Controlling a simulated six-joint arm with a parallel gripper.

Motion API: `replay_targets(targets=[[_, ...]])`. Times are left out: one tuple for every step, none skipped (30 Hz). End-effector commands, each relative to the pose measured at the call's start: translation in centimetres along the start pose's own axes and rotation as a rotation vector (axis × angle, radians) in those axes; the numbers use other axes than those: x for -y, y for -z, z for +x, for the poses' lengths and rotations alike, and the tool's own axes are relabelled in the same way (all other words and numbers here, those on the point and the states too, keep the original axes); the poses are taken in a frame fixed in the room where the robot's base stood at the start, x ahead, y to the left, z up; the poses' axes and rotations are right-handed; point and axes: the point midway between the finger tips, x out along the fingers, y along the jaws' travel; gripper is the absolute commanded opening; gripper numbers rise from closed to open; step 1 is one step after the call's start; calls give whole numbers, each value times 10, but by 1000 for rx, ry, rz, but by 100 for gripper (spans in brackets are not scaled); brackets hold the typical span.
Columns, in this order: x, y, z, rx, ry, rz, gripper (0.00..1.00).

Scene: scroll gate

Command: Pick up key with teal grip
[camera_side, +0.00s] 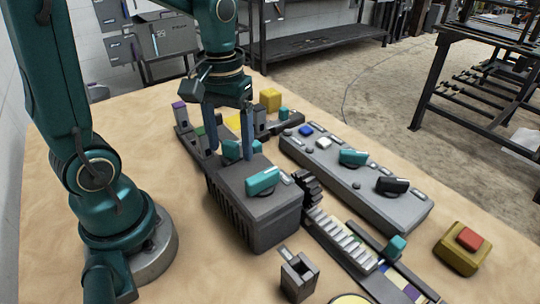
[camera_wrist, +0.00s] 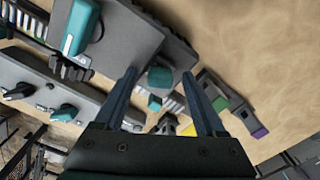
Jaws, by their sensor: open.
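A teal grip (camera_side: 233,149), likely that of the key, sits at the far end of the dark grey box, partly hidden by my fingers in the side view. In the wrist view the teal grip (camera_wrist: 160,77) shows between my fingertips, with a smaller teal piece below it. My gripper (camera_side: 230,154) is open, pointing down, with one finger on each side of the grip. In the wrist view, gaps show between the grip and both fingers of my gripper (camera_wrist: 160,73). The key's shaft is hidden.
The dark grey box (camera_side: 255,220) carries another teal handle (camera_side: 262,181) close by. A grey panel (camera_side: 375,200) with a teal knob (camera_side: 353,157) and black knob (camera_side: 392,186) lies right. A red-topped yellow block (camera_side: 462,249) stands front right. Purple- and green-topped blocks stand behind my gripper.

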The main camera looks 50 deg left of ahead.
Motion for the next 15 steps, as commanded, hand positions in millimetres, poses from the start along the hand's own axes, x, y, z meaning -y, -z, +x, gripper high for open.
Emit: replay_targets(targets=[[0,0,1,1,0,0,72],[0,0,1,0,0,0,72],[0,0,1,0,0,0,72],[0,0,1,0,0,0,72],[0,0,1,0,0,0,72],[0,0,1,0,0,0,72],[0,0,1,0,0,0,72],[0,0,1,0,0,0,61],[0,0,1,0,0,0,46],[0,0,1,0,0,0,34],[0,0,1,0,0,0,23],[0,0,1,0,0,0,7],[0,0,1,0,0,0,0],[0,0,1,0,0,0,0],[0,0,1,0,0,0,0]])
